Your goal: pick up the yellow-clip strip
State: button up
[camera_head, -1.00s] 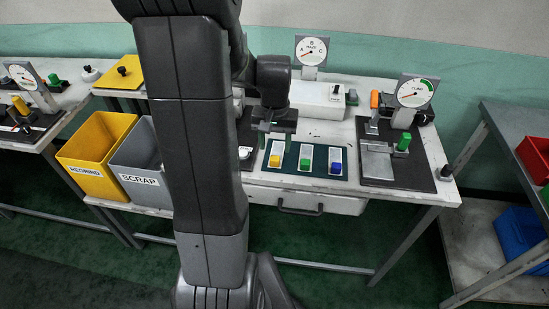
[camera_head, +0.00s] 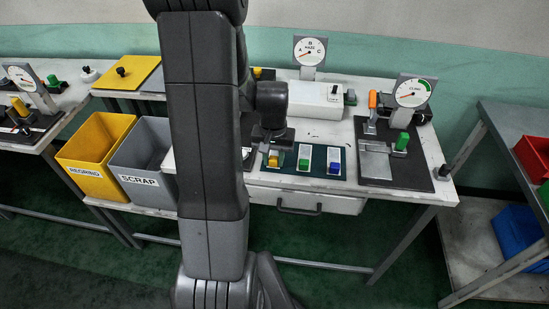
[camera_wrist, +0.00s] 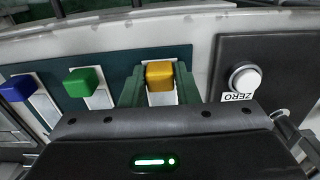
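The yellow-clip strip is a pale strip with a yellow clip (camera_head: 273,161) at the left of a dark green mat (camera_head: 348,170). In the wrist view its yellow clip (camera_wrist: 160,75) lies between my two green fingers, with pale strip showing below it. My gripper (camera_head: 272,150) is down over this strip, and its fingers (camera_wrist: 160,82) stand on either side of the clip. They look open; contact with the clip is not clear. The green-clip strip (camera_head: 305,158) and the blue-clip strip (camera_head: 334,161) lie to the right in the head view.
A black plate with a white ZERO button (camera_wrist: 245,78) is beside the mat. A grey SCRAP bin (camera_head: 140,160) and a yellow bin (camera_head: 92,150) stand left. A gauge device (camera_head: 392,160) stands right, a white box (camera_head: 315,98) behind.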

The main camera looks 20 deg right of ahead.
jog(key=c, duration=0.4)
jog(key=shift+c, duration=0.2)
